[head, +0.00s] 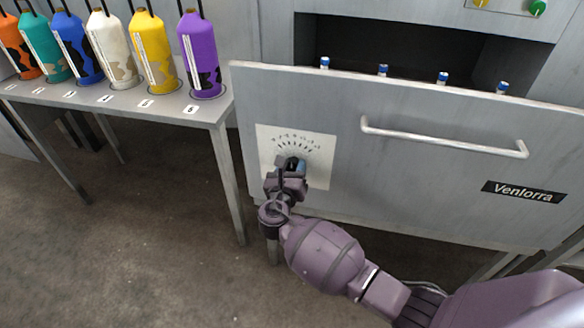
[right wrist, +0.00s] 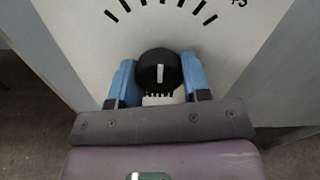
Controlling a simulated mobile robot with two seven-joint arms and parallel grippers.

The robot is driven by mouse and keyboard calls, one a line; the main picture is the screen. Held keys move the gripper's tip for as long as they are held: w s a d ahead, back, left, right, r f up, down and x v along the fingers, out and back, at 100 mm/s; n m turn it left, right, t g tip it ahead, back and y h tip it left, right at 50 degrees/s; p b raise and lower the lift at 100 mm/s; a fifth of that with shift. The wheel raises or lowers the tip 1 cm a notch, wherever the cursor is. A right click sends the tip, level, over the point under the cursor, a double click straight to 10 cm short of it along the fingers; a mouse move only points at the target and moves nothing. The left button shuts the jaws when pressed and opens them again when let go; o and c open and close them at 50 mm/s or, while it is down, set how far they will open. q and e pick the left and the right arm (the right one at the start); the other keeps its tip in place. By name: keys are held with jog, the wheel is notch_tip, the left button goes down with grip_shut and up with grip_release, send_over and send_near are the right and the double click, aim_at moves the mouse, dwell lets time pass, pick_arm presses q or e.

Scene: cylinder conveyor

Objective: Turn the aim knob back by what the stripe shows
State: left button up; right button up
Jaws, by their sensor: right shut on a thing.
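The aim knob (right wrist: 157,68) is black and round, with a white mark on its face. It stands on a white dial plate (head: 317,172) with a fan of black ticks, at the left of the grey front panel. My right gripper (right wrist: 158,78) has its two blue fingers on either side of the knob, shut on it. In the head view my right gripper (head: 293,167) covers most of the knob. The ticks lie beyond the knob in the right wrist view. Which stripe is meant I cannot tell. My left gripper is not in view.
The grey panel (head: 420,190) carries a bar handle (head: 440,141) and a "Venlorra" label (head: 523,192). Several blue-capped pieces (head: 383,70) show along its top edge. A bench (head: 60,96) at the left bears several coloured bottles, including a purple one (head: 200,55). The floor (head: 150,250) at lower left is clear.

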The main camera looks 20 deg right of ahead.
jog(key=shift+m, duration=2.9)
jog(key=o, duration=0.9)
jog(key=shift+s+a, duration=0.1)
